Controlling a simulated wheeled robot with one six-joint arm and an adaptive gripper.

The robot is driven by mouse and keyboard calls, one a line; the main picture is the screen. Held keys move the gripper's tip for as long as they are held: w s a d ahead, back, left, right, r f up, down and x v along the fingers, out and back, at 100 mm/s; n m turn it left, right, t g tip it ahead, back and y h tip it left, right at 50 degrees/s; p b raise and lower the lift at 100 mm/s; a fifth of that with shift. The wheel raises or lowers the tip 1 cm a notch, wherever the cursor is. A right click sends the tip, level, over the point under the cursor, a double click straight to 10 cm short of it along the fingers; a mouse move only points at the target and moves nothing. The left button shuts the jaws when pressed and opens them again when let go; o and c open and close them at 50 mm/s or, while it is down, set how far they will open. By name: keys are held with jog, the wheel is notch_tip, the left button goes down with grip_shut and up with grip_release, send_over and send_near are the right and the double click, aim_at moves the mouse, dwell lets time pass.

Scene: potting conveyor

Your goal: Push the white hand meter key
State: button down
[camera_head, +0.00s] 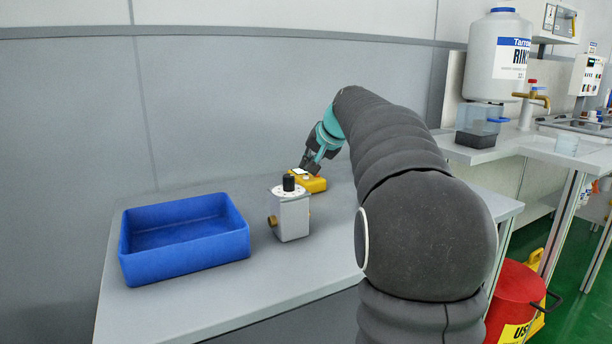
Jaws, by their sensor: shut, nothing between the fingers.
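The hand meter (316,184) is a small yellow device lying on the grey table, near the back. Its white key (306,177) shows as a small pale spot on its top, close to my fingertips. My gripper (309,169) is shut and empty, pointing down at the meter's top. I cannot tell whether the fingertips touch the meter or hover just above it. Part of the meter's top is hidden behind the fingers.
A grey box with a black knob (291,213) stands just in front of the meter. A blue open tray (184,262) sits at the left of the table (310,273). A red bin (512,300) is on the floor at right. A white tank (497,62) stands behind.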

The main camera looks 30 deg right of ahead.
aim_at(308, 177)
jog(key=shift+r+p, duration=1.2)
jog(key=shift+r, duration=1.6)
